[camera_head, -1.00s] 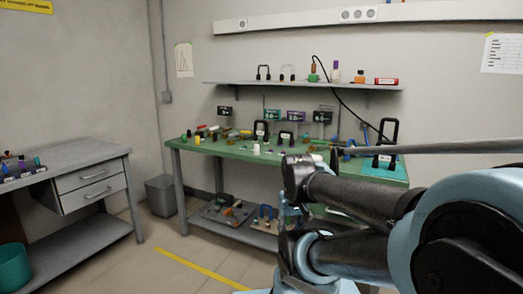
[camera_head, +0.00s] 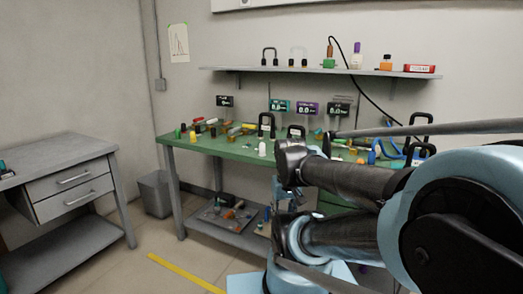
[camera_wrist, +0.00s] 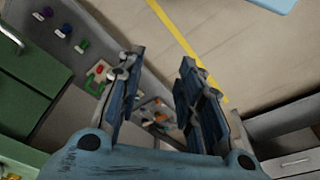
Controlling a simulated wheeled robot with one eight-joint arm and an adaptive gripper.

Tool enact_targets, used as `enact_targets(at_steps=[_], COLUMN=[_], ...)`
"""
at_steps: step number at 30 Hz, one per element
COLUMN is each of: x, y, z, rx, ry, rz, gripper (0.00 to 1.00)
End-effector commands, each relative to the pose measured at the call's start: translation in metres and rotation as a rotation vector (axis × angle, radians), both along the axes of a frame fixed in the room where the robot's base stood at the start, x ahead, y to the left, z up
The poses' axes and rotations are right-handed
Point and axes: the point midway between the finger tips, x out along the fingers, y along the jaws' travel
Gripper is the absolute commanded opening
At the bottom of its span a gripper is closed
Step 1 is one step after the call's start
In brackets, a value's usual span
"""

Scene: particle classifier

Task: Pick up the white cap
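A small white piece (camera_head: 262,149), which looks like the white cap, stands on the green workbench (camera_head: 226,151) near its front edge in the head view. It is too small there to make out detail. My gripper (camera_wrist: 160,66) shows in the wrist view with its two fingers spread apart and nothing held between them. It points down toward the floor and the bench's lower shelf, and I cannot see the white piece clearly in that view. In the head view my arm covers part of the bench's right side and my fingers cannot be made out.
Black handled stands, small displays and several small coloured parts crowd the bench. A wall shelf (camera_head: 310,71) hangs above it. The lower shelf (camera_head: 226,222) holds more parts. A grey drawer table (camera_head: 62,160) and a bin (camera_head: 155,194) stand left; the floor between is clear.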

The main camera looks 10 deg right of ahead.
Motion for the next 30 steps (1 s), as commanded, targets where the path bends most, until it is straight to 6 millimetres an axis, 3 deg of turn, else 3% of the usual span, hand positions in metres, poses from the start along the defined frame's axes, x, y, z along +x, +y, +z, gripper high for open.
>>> enact_targets(at_steps=[4,6,11,20,30], x=[0.000,-0.004,0.006,0.085,0.198], y=[0.000,0.000,0.002,0.008,0.002], z=[0.000,0.003,0.023,0.102,0.179], rx=[0.000,0.000,0.007,0.037,0.065], ry=[0.000,-0.007,-0.015,-0.037,-0.085], rz=[0.000,0.001,0.028,0.180,0.374], gripper=[0.36,0.49,0.49,0.49,0.49])
